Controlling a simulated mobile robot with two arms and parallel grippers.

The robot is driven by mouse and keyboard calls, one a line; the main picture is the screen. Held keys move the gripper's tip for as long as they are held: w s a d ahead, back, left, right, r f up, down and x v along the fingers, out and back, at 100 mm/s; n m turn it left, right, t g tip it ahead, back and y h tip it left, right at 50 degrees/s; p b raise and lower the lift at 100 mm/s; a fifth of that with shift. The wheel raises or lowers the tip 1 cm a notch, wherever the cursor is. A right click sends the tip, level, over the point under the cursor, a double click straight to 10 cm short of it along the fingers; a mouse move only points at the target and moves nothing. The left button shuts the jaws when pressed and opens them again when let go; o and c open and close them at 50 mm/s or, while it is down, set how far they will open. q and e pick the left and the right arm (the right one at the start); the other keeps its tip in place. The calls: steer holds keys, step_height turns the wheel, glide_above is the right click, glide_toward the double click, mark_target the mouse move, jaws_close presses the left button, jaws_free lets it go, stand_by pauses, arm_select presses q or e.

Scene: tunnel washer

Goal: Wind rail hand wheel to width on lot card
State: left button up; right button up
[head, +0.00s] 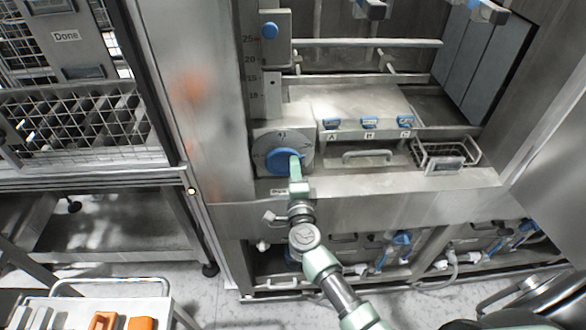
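The rail hand wheel is a blue knob (281,163) on a round grey dial (270,141) with markings, low on the left of the machine front. My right gripper (295,164), with pale green fingers, is at the right side of the blue knob and overlaps it. I cannot tell whether its fingers are closed on the knob. I cannot make out a lot card. My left gripper is not in view.
A mesh cage with a "Done" sign (66,36) stands left. A white trolley (85,309) with orange items (141,323) is bottom left.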

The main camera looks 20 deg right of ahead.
steer(key=shift+s+d+r+h, duration=0.2)
steer(key=shift+d+r, duration=0.2)
steer(key=shift+r, duration=0.15)
steer(key=shift+s+d+r+h, duration=0.1)
steer(key=shift+d+r+h, duration=0.1)
steer(key=shift+d+r, duration=0.25)
steer(key=v, duration=0.3)
steer(key=p+v, duration=0.1)
steer(key=v, duration=0.1)
steer(key=shift+s+a+f, duration=0.15)
steer(key=shift+a+f, duration=0.1)
steer(key=shift+f, duration=0.15)
steer(key=shift+a, duration=0.1)
